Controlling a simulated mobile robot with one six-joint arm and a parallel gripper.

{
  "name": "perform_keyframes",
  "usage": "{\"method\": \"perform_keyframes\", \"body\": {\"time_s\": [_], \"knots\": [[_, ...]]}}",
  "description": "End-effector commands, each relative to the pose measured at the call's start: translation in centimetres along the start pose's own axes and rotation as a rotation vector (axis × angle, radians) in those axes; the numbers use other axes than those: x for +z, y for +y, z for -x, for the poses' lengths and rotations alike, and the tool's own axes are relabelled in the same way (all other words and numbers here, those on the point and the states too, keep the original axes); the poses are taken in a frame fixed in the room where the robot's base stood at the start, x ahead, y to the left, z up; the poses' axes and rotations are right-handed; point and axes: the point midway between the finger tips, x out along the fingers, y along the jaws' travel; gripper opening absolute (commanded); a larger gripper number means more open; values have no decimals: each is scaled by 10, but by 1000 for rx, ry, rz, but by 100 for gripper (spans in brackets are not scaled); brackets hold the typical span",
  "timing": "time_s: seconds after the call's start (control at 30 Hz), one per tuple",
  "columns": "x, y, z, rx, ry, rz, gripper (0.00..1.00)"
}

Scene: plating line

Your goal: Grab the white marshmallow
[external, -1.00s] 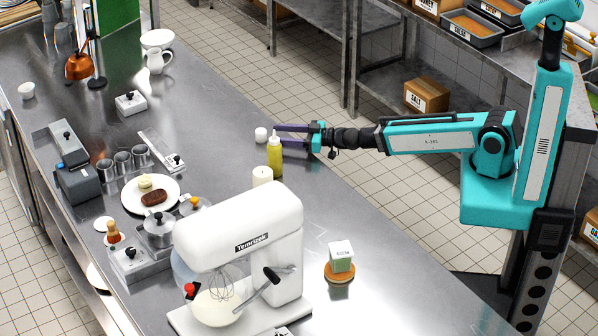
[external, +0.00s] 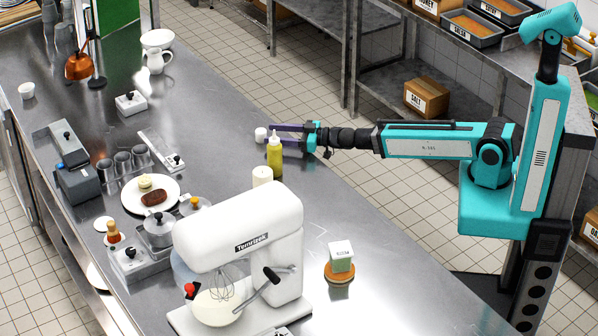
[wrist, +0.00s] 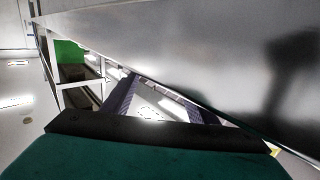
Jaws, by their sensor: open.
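The white marshmallow (external: 261,134) is a small white cylinder standing on the steel counter near its right edge in the external view. My gripper (external: 271,134) reaches in from the right with its dark fingers spread, tips at the marshmallow's right side. I cannot tell whether they touch it or how far they pass around it. In the wrist view the two fingers of my gripper (wrist: 158,92) are apart. A bright patch shows between them, but I cannot make out the marshmallow there.
A yellow squeeze bottle (external: 274,156) stands just in front of the fingers, with a white candle-like cylinder (external: 262,176) nearer the camera. A white stand mixer (external: 240,235) fills the front. A plate (external: 133,200) with food lies left. Bare counter (external: 215,115) lies beyond the marshmallow.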

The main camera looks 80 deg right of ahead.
Motion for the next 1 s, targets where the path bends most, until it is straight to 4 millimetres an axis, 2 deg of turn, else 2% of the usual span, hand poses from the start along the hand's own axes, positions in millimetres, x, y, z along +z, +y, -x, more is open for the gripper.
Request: {"method": "perform_keyframes", "body": {"time_s": [0.43,1.0], "knots": [[2,0,-5,2,3,1,53],[-1,1,-51,3,2,0,53]]}}
